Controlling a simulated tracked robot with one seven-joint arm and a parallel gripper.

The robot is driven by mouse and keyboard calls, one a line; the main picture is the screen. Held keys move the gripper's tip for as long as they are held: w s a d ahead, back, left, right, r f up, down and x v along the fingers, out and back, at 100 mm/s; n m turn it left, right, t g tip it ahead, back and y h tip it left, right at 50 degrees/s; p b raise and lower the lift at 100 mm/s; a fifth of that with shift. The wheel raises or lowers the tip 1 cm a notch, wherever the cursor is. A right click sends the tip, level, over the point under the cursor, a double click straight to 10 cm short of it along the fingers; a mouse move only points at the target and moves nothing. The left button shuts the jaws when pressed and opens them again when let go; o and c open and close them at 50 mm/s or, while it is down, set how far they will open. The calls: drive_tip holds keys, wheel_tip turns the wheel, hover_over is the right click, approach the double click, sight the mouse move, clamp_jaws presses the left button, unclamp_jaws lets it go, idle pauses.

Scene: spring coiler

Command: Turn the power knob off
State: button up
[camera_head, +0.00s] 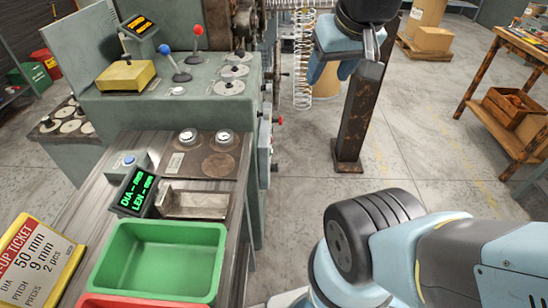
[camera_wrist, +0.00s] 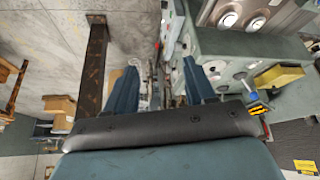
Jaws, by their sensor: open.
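The green-grey spring coiler (camera_head: 175,108) stands at the left in the head view, and it also shows at the upper right of the wrist view (camera_wrist: 270,55). On it are two levers, one with a red ball (camera_head: 197,30) and one with a blue ball (camera_head: 164,50). Small controls, including a red-tipped one (camera_head: 280,120), stick out of its right side. I cannot tell which control is the power knob. My gripper (camera_head: 328,68) is in the air right of the coiler, apart from it. In the wrist view its blue fingers (camera_wrist: 161,88) are spread, with nothing held.
A rusty post (camera_head: 357,115) stands close by my gripper. A green tray (camera_head: 155,262), a lit display (camera_head: 136,190) and a job ticket (camera_head: 38,262) lie at the near left. A wooden shelf (camera_head: 515,150) is at the right. Floor between post and shelf is clear.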

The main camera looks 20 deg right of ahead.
drive_tip(key=shift+o, duration=0.6)
drive_tip(key=shift+w+f, duration=0.2)
drive_tip(key=shift+w, duration=0.1)
drive_tip(key=w+d+f+m+g+y, duration=0.2)
drive_tip(key=w+f+m+g+y, duration=0.25)
drive_tip(key=w+f+m, duration=0.55)
drive_tip(key=w+d+f+m+g+y, duration=0.25)
drive_tip(key=w+f+m+y, duration=0.25)
drive_tip(key=w+f, duration=0.55)
drive_tip(key=w+d+f+m+t+y, duration=0.15)
drive_tip(key=f+m, duration=0.25)
drive_tip(key=f, duration=0.4)
drive_tip(key=w+d+f+m+y, duration=0.1)
drive_tip(key=d+f+m+y, duration=0.25)
drive_tip(key=f, duration=0.35)
drive_tip(key=m+t+y, duration=0.2)
drive_tip(key=m+t, duration=0.6)
drive_tip(key=m, duration=0.4)
approach(274, 168)
drive_tip(key=w+x, duration=0.1)
drive_tip(key=x, duration=0.7)
drive_tip(key=shift+d+f, duration=0.3)
drive_tip(key=shift+f, duration=0.3)
drive_tip(key=shift+w+g, duration=0.1)
drive_tip(key=shift+g, duration=0.15)
